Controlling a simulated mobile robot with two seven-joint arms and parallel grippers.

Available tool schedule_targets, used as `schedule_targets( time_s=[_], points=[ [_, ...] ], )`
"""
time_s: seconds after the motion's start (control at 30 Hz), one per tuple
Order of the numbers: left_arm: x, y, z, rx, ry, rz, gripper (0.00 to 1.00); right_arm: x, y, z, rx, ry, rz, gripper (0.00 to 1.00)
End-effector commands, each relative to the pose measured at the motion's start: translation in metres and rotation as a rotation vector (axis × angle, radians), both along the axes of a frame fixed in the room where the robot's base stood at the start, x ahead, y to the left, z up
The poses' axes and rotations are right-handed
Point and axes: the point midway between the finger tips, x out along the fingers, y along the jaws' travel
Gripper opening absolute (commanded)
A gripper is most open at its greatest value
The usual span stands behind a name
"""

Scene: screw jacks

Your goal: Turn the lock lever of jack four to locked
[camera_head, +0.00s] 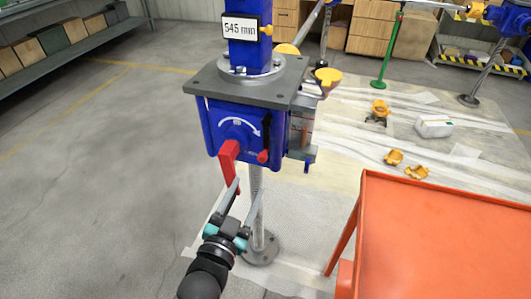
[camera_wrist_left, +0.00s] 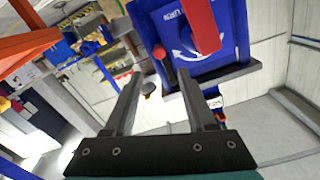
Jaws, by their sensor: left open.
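A blue screw jack (camera_head: 213,122) with a grey top plate and a "545 mm" tag stands on a threaded post, centre in the head view. Its number is not legible. Its red lock lever (camera_head: 229,160) hangs downward from the front face, under a white curved arrow. In the left wrist view the lever (camera_wrist_left: 202,25) is at the top, right of the finger gap. A small red knob (camera_head: 262,156) sits right of the lever. My left gripper (camera_head: 248,190) is open and empty, just below the lever, with its fingers pointing up at the housing.
An orange table (camera_head: 450,230) stands at the right. A shelf (camera_head: 75,50) is at the far left. The floor left of the jack is clear.

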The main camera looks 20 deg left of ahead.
Motion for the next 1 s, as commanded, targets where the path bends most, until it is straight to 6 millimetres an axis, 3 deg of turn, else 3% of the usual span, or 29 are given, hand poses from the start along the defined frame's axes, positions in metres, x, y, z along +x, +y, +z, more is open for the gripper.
schedule_targets(
  time_s=[0.6,0.8,1.0],
  points=[
    [0.1,-0.004,-0.001,0.0,-0.001,-0.001,0.56,0.008,-0.01,-0.019,-0.012,-0.016,-0.001,0.5],
    [0.123,-0.005,-0.001,0.0,0.002,-0.002,0.56,0.02,-0.018,-0.023,-0.021,-0.034,-0.005,0.5],
    [0.132,-0.005,-0.001,0.0,0.003,-0.001,0.56,0.027,-0.017,-0.024,-0.02,-0.045,-0.006,0.5]
  ],
)
